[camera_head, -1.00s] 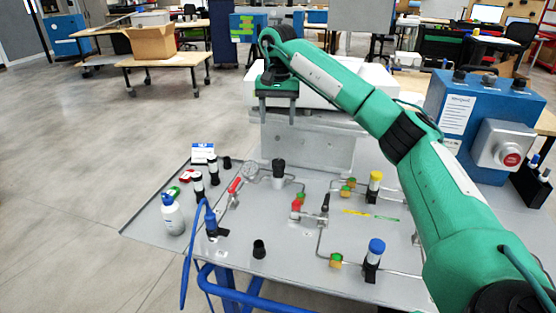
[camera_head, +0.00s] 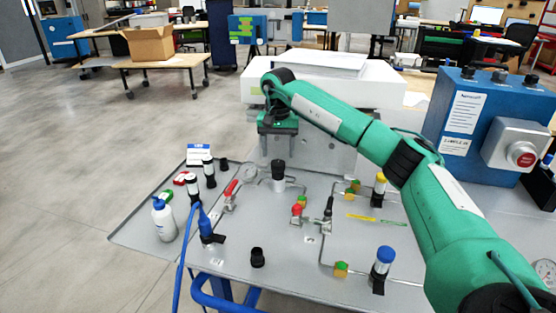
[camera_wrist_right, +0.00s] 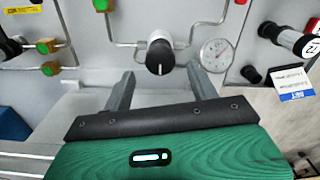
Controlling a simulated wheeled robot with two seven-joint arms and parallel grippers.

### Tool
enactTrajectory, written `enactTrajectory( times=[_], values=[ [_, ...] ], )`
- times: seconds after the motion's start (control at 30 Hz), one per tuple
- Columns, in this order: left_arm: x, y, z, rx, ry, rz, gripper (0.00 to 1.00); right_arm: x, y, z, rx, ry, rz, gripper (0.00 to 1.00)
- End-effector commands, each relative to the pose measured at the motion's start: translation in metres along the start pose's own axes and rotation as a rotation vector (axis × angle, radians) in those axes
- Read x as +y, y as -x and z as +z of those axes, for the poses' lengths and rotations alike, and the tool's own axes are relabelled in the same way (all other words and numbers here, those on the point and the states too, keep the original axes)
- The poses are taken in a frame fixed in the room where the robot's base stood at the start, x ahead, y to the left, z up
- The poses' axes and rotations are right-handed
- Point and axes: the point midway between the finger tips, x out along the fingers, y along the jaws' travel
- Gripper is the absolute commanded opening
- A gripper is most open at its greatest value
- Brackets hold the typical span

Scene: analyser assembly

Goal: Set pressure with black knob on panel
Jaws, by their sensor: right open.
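The black knob (camera_head: 278,167) stands upright on the grey panel (camera_head: 165,262), near its back edge. In the right wrist view the black knob (camera_wrist_right: 160,52) has a white mark and lies just beyond the gap between my fingertips. My right gripper (camera_head: 277,133) is above and behind the knob in the head view. Its two fingers are apart and empty in the right wrist view (camera_wrist_right: 162,72). A round white pressure gauge (camera_wrist_right: 216,55) sits beside the knob; it is small in the head view (camera_head: 250,173). My left gripper is not in view.
Pipes and fittings with yellow (camera_head: 379,188) and blue (camera_head: 382,262) caps are right.

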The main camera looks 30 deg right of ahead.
Motion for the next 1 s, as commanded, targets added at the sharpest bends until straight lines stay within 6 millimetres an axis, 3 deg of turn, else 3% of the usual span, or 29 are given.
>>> enactTrajectory(
  times=[0.2, 0.6, 0.83, 1.0],
  values=[
    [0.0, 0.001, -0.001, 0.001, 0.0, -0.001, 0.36, 0.0, -0.03, 0.0, -0.001, 0.001, -0.001, 0.59],
    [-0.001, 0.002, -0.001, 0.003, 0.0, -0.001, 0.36, 0.0, -0.037, 0.0, 0.001, 0.0, -0.001, 0.59],
    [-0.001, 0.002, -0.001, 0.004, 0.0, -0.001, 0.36, 0.0, -0.037, 0.0, 0.001, 0.0, -0.001, 0.16],
    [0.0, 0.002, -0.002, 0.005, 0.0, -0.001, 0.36, 0.0, -0.036, 0.0, 0.0, -0.004, -0.001, 0.15]
  ],
)
